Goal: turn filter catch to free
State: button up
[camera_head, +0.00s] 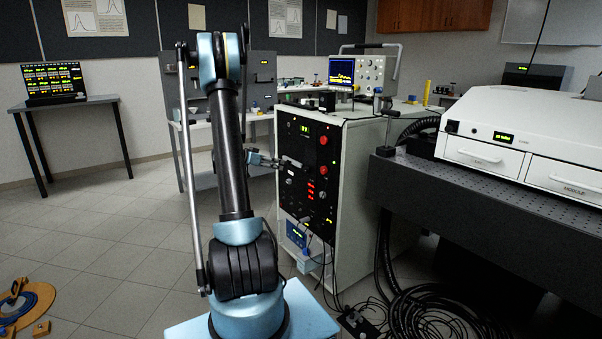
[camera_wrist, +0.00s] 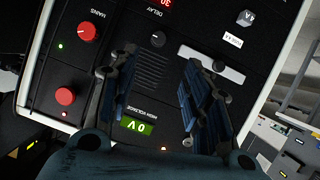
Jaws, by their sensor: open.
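My gripper (camera_wrist: 160,64) is open in the wrist view, its two blue-padded fingers spread in front of a dark control panel. A slotted vent grille (camera_wrist: 150,72) shows between the fingers, with a small dark knob (camera_wrist: 157,39) just above it.
Red knobs (camera_wrist: 87,32) and a green "0 V" high voltage display (camera_wrist: 137,126) are on the panel. A dark optical table (camera_head: 470,205) with a white laser housing (camera_head: 540,130) stands right. Cables (camera_head: 440,300) coil on the floor. Floor left of my arm is mostly clear.

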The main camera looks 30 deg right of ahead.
aim_at(304, 170)
jog(key=x, duration=1.5)
jog(key=shift+d+f, duration=0.15)
jog(key=shift+d, duration=0.2)
jog(key=c, duration=1)
